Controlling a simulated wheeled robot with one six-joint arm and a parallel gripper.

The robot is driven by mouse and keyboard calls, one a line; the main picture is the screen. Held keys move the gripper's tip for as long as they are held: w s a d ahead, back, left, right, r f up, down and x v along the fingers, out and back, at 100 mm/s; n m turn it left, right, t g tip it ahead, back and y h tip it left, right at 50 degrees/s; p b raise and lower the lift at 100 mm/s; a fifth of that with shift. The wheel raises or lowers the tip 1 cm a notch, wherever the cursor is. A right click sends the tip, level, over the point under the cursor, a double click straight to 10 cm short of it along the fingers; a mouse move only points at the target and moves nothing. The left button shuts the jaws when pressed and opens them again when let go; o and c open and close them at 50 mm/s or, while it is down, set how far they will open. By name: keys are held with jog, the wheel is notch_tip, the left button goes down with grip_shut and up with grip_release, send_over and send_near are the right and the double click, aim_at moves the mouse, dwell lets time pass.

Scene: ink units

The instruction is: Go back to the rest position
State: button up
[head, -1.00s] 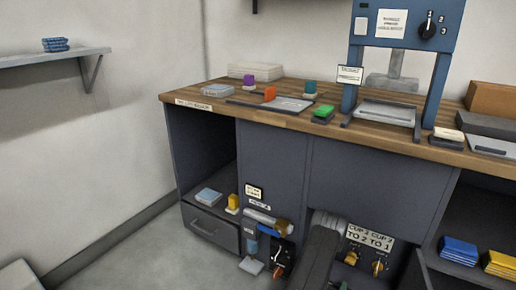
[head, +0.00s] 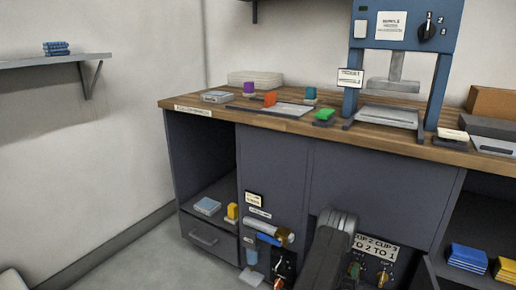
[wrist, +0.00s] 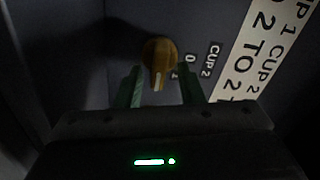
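My gripper (wrist: 161,82) shows in the wrist view with its two green fingers apart and nothing held. An orange-yellow knob (wrist: 159,52) is just beyond the fingertips, its pale pointer mark facing down in that view. The fingers appear either side of its lower part, with a gap on each side; I cannot tell how deep they reach. The knob's label reads "CUP 2", with "0" and "1" marks. In the head view my dark arm hides most of the gripper low at the centre. A second yellow knob (head: 382,278) shows to the right there.
A white label strip (head: 376,247) is above the knobs, partly covered by my arm. A silver cylinder with a blue part (head: 268,235) is left of the arm. The wooden bench top (head: 400,147) overhangs above. Blue packets (head: 467,257) lie in the right opening.

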jog(key=n, duration=0.4)
jog(key=shift+a+r, duration=0.1)
jog(key=shift+r, duration=0.1)
jog(key=n, duration=0.4)
jog(key=shift+w+a+r, duration=0.1)
jog(key=n, duration=0.6)
jog(key=shift+w+a+r, duration=0.1)
jog(key=shift+w+a, duration=0.05)
jog(key=shift+a, duration=0.05)
jog(key=shift+n, duration=0.6)
jog(key=shift+a, duration=0.15)
